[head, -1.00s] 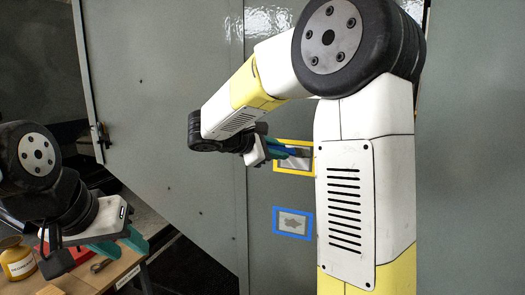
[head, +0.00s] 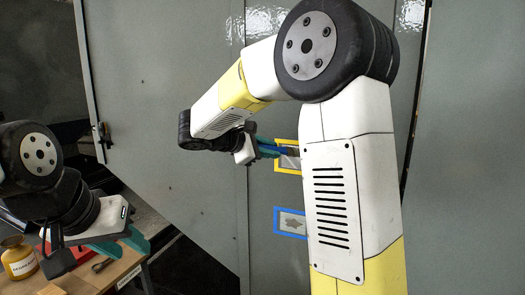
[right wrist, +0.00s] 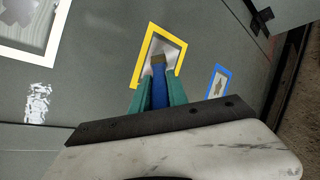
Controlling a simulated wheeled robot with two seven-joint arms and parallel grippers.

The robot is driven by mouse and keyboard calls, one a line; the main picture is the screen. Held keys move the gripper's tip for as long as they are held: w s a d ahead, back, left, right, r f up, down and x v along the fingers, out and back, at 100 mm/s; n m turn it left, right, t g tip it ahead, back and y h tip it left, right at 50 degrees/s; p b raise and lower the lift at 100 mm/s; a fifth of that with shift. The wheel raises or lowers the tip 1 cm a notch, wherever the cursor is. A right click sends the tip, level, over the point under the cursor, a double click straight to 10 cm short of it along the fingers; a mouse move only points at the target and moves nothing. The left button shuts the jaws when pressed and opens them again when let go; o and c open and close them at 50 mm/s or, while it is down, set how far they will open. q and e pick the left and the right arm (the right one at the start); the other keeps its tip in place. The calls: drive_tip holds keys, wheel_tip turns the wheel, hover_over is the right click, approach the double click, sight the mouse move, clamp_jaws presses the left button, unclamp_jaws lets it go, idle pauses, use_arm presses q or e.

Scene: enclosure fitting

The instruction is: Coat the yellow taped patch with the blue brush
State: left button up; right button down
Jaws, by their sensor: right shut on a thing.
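The yellow taped patch (head: 278,166) is on the grey metal wall, partly hidden by my right arm in the head view. Its whole frame nearly shows in the right wrist view (right wrist: 183,44), around a light grey area. My right gripper (right wrist: 158,92) is shut on the blue brush (right wrist: 158,85). The brown bristle tip overlaps the lower inside of the yellow frame in the wrist view; I cannot tell if it touches. In the head view the brush (head: 269,150) lies just left of and over the patch. My left gripper (head: 122,244) is open and empty, low at left.
A blue taped patch (head: 278,228) is below the yellow one. A white-framed patch (right wrist: 62,40) shows at upper left in the wrist view. A wooden table (head: 118,272) at lower left holds a yellow jar (head: 19,262) and a red thing, partly hidden by my left arm.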

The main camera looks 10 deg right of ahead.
drive_tip(key=w+a, duration=0.4)
drive_tip(key=a, duration=0.1)
drive_tip(key=shift+a, duration=0.4)
idle(0.8)
drive_tip(key=s+a, duration=0.3)
drive_tip(key=s, duration=0.2)
drive_tip(key=shift+a, duration=0.15)
idle(0.3)
drive_tip(key=shift+s+a, duration=0.45)
drive_tip(key=shift+s, duration=0.2)
drive_tip(key=shift+s+a, duration=0.4)
drive_tip(key=shift+s, duration=0.25)
